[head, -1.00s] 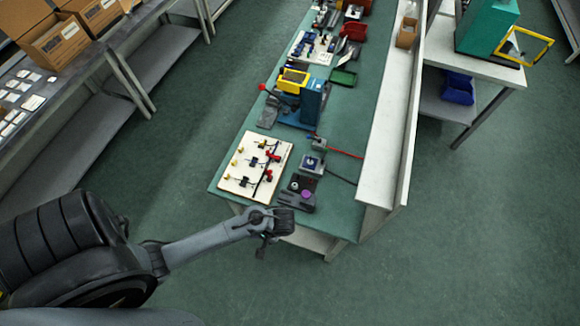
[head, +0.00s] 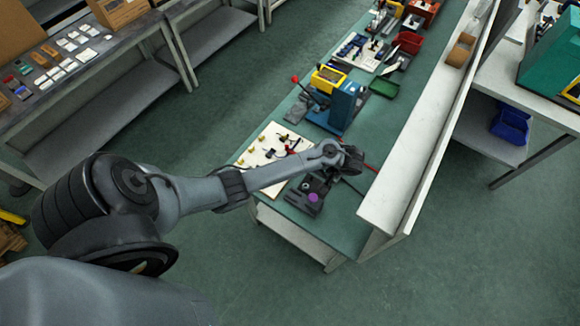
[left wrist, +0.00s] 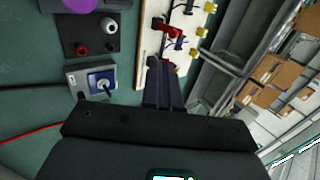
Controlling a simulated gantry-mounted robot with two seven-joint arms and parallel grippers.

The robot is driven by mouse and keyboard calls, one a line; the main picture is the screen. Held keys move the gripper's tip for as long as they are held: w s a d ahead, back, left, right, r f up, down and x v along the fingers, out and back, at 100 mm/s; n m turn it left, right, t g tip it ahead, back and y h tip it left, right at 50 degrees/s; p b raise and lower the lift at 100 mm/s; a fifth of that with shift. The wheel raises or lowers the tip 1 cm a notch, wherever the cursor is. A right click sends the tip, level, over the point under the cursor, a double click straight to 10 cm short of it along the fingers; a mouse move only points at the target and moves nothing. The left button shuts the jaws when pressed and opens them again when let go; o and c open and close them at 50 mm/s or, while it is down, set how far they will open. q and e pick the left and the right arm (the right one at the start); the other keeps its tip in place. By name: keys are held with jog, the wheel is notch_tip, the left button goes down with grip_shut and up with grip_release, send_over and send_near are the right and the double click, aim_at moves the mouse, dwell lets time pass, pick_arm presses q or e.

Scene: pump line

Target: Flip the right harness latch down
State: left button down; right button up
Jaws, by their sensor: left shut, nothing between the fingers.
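The white harness board (head: 257,152) lies on the green bench, partly hidden behind my left forearm. It carries yellow pegs, dark wires and red latch-like parts. A red part (left wrist: 171,31) shows on the board (left wrist: 151,38) in the left wrist view, with another red piece near the fingertips. I cannot tell which is the right latch or how it is set. My left gripper (head: 352,162) is shut and empty above the bench, to the right of the board in the head view. Its fingers show in the left wrist view (left wrist: 163,80), over the board's edge. My right gripper is not in view.
A grey box with a blue-faced switch (left wrist: 102,82) stands beside the board. A dark block (head: 305,199) with a purple knob (head: 313,198) is at the bench's front. A blue press (head: 345,105) stands behind the board; a white shelf wall (head: 425,130) bounds the right.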

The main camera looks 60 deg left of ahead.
pick_arm(q)
jog(key=shift+f, duration=0.1)
jog(key=s+a+r+x, duration=0.1)
jog(key=x, duration=1.2)
jog(key=shift+a+r, duration=0.15)
jog(key=shift+a, duration=0.25)
